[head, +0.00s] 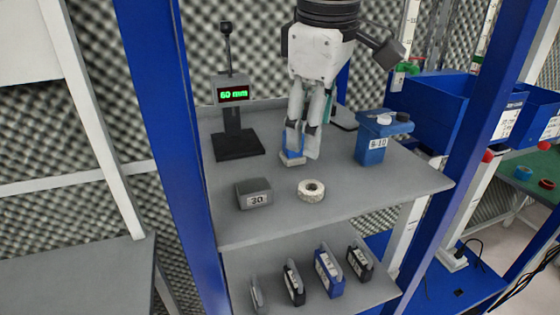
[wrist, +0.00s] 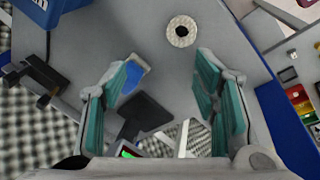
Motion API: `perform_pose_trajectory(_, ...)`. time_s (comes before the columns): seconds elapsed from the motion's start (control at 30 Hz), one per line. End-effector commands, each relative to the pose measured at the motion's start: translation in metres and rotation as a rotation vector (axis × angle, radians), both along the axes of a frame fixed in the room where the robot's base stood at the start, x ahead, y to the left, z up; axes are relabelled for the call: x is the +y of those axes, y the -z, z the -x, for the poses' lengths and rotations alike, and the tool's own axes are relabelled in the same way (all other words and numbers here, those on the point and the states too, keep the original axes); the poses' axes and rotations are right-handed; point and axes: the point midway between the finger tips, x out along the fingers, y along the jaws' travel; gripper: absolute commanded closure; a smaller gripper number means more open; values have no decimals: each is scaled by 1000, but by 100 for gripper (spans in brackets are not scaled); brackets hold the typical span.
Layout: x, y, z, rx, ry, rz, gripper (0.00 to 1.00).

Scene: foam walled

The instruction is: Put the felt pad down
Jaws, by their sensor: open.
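A small block with a blue top and a pale grey base, which looks like the felt pad (head: 292,159), sits on the grey upper shelf (head: 350,190). My gripper (head: 302,148) reaches down from above, fingers spread, with its tips low over the shelf right at the pad. In the wrist view the pad (wrist: 133,78) lies beside the tip of the left finger, partly hidden by it. The space between the fingers of my gripper (wrist: 170,68) shows bare shelf. I cannot tell whether the finger touches the pad.
A white ring-shaped roll (head: 311,190) and a grey block marked 30 (head: 254,193) lie nearer the front edge. A display stand reading 60 mm (head: 234,120) stands left, a blue box (head: 371,148) right. Blue posts flank the shelf. Several upright items stand on the lower shelf (head: 300,304).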

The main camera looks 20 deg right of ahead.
Motion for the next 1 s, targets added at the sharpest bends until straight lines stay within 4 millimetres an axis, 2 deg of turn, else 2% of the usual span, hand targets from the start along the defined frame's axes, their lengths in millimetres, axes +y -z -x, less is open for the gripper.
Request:
perform_pose_trajectory(0.03,-1,11,19,-46,98,-30,45)
perform_pose_trajectory(0.1,-4,28,40,-108,247,-89,45)
perform_pose_trajectory(0.2,-8,52,64,-178,429,-182,45)
perform_pose_trajectory(0.33,-10,76,83,-233,592,-282,45)
perform_pose_trajectory(0.5,-10,90,93,-255,680,-343,45)
perform_pose_trajectory(1.0,-11,91,93,-255,685,-345,45)
